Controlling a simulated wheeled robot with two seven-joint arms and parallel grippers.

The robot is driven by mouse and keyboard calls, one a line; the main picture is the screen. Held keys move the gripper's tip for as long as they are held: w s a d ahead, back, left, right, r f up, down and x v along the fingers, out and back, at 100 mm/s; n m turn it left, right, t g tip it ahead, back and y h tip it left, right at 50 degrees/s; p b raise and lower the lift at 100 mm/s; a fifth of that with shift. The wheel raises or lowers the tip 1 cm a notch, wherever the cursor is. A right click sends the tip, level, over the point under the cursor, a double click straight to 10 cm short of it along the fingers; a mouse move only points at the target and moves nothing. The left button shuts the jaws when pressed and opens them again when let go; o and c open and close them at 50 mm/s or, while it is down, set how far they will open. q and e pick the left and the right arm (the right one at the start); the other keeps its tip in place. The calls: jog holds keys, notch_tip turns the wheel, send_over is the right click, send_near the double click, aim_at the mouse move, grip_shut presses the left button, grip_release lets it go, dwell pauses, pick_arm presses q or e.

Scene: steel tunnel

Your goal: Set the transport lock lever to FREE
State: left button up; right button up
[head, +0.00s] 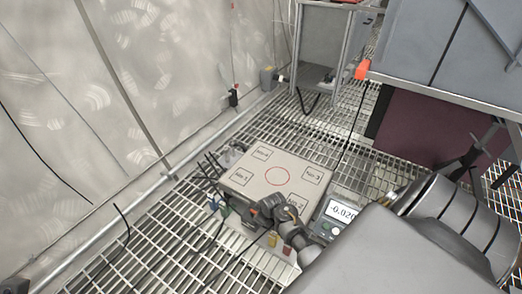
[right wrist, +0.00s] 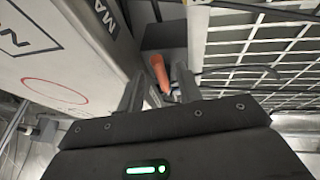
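A pale square box (head: 245,181) with a red circle and panels marked No 1 to No 4 stands on the floor grating. It also fills the left of the right wrist view (right wrist: 75,60). An orange-red lever handle (right wrist: 158,70) shows there beside the box, near a dark block. My right gripper (right wrist: 160,80) has its fingers apart, one on each side of the handle in the picture. I cannot tell whether they touch it. In the head view my right arm reaches the box's near side and hides the lever. My left gripper is not in view.
A digital display (head: 342,211) stands right of the box. Coloured tags and cables lie along the box's near and left sides. A pale wall with a pipe (head: 165,177) runs along the left. A grey cabinet (head: 440,50) stands at the upper right. Open grating (head: 320,125) lies behind the box.

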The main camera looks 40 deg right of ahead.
grip_shut()
